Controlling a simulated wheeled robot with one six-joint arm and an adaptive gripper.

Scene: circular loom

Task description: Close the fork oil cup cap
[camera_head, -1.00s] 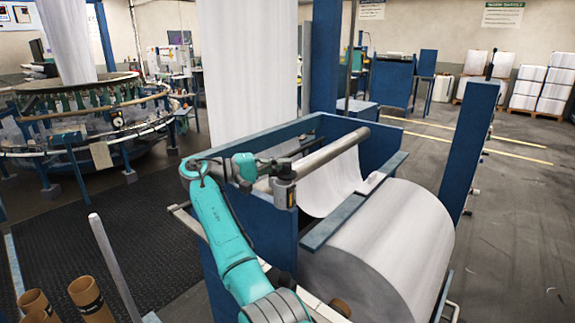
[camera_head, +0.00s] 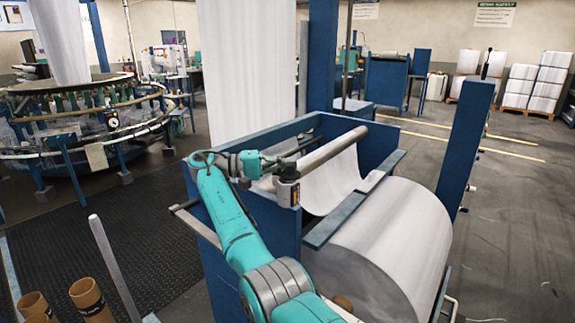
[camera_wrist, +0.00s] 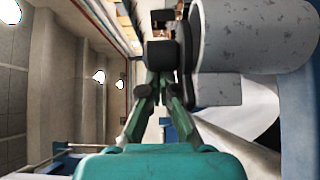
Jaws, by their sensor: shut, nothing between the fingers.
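My gripper (camera_wrist: 163,82) is shut and empty. Its green fingers converge in the middle of the wrist view. A dark block (camera_wrist: 161,54) shows just beyond the fingertips, beside the end of the grey roller (camera_wrist: 255,38). I cannot tell whether this block is the fork oil cup or its cap, or whether the gripper touches it. In the head view my gripper (camera_head: 264,166) is at the near end of the roller (camera_head: 335,148), next to the grey bearing block (camera_head: 287,190). The cap is too small to make out there.
The blue take-up frame (camera_head: 245,225) and a large white fabric roll (camera_head: 395,245) stand below and right of my arm. A blue post (camera_head: 467,145) rises at the right. Cardboard tubes (camera_head: 88,298) stand front left. The circular loom (camera_head: 80,125) is behind left.

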